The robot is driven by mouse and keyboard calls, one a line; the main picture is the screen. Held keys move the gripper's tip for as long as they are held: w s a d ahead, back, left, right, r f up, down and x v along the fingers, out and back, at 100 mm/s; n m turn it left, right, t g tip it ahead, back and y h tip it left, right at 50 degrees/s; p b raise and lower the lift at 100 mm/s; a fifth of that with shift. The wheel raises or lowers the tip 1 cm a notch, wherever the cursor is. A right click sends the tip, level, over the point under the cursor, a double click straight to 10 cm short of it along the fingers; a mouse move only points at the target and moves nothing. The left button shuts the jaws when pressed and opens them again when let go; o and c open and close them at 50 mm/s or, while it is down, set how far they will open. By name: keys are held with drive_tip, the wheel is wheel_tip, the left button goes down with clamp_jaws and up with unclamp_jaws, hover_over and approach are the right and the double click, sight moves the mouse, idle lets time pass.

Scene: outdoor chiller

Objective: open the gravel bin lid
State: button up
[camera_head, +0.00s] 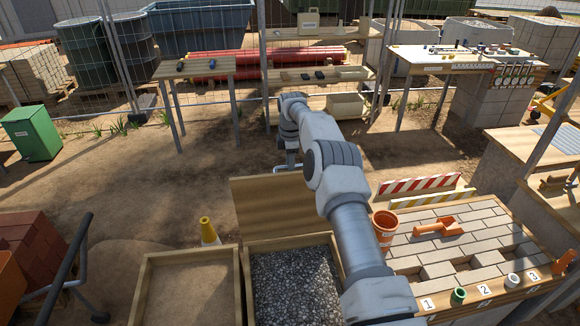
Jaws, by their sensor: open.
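The gravel bin (241,284) is a wooden box at the bottom centre, filled with grey gravel (290,288). Its lid (272,208), a flat brown wooden panel, stands raised at the bin's back edge, so the gravel is uncovered. A pale metal bar, seemingly the lid's handle (280,169), shows just above the panel's top edge. My arm reaches over the bin and ends beyond the lid. My gripper (291,163) is open, pointing down by the bar. Its fingertips are small and partly hidden, so I cannot tell whether they touch the bar.
Bare ground lies beyond the lid.

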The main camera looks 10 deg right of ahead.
wheel_tip(320, 180, up, 17)
drive_tip(key=s+p, duration=0.1)
drive_tip(key=p, duration=0.2)
drive_tip(key=shift+r, duration=0.2)
drive_tip(key=shift+s, duration=0.1)
